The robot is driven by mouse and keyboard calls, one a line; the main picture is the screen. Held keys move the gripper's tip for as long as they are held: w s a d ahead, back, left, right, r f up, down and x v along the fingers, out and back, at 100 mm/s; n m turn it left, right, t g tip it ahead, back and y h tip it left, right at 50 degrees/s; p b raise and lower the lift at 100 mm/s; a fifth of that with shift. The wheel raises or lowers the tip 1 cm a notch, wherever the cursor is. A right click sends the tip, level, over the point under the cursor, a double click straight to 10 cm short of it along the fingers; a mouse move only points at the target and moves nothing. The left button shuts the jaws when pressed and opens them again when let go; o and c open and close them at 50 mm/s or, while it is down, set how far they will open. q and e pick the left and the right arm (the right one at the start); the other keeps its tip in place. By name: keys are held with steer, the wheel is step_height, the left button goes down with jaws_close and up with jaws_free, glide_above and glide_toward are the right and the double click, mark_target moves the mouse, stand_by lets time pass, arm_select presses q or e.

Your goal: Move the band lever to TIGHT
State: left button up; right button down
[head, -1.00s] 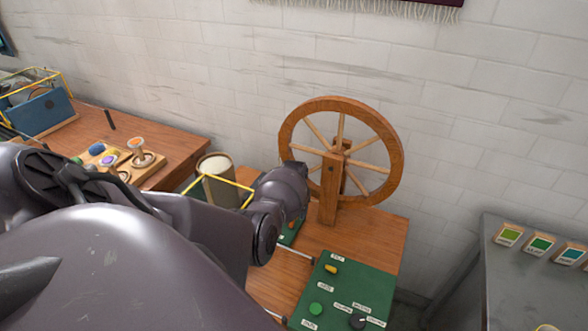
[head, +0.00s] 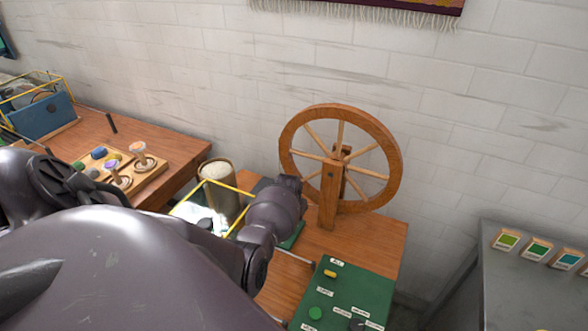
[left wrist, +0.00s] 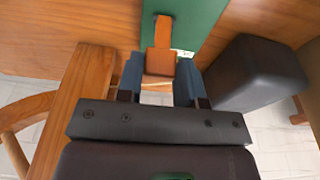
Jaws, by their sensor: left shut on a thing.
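The band lever, an orange handle (left wrist: 161,62) on a narrow orange stem, stands at a green plate (left wrist: 200,22) in the left wrist view. The blue fingertips of my left gripper (left wrist: 160,80) are on both sides of the handle, shut on it. A small pale label beside the lever is too small to read, so I cannot tell which mark it points to. In the head view my left wrist covers the lever and my fingers; only an edge of the green plate (head: 294,236) shows. My right gripper is not in view.
The wooden spinning wheel (head: 388,150) stands just behind my left wrist. A green control panel (head: 345,292) with knobs lies to the right, and a pale cylindrical container (head: 222,200) to the left. A grey table (head: 510,285) is at far right.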

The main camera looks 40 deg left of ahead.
arm_select(q)
steer(key=shift+s+d+t+y, duration=0.2)
steer(key=shift+s+t+y, duration=0.1)
steer(key=shift+s+t, duration=0.45)
steer(key=shift+s+d+f+t+y, duration=0.15)
steer(key=shift+s+t+y, duration=0.2)
steer(key=shift+t, duration=0.6)
steer(key=t, duration=0.1)
steer(key=s+t, duration=0.1)
steer(key=shift+s+d+f+t+y+b, duration=0.25)
steer(key=shift+s+t+y+b, duration=0.1)
steer(key=shift+t, duration=0.05)
steer(key=shift+s+d+f+t+b, duration=0.15)
steer(key=shift+s+t+b, duration=0.25)
steer(key=shift+t, duration=0.3)
steer(key=shift+y, duration=0.3)
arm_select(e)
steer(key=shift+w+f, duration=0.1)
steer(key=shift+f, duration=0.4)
arm_select(q)
steer(key=o, duration=0.9)
steer(key=shift+o, duration=0.2)
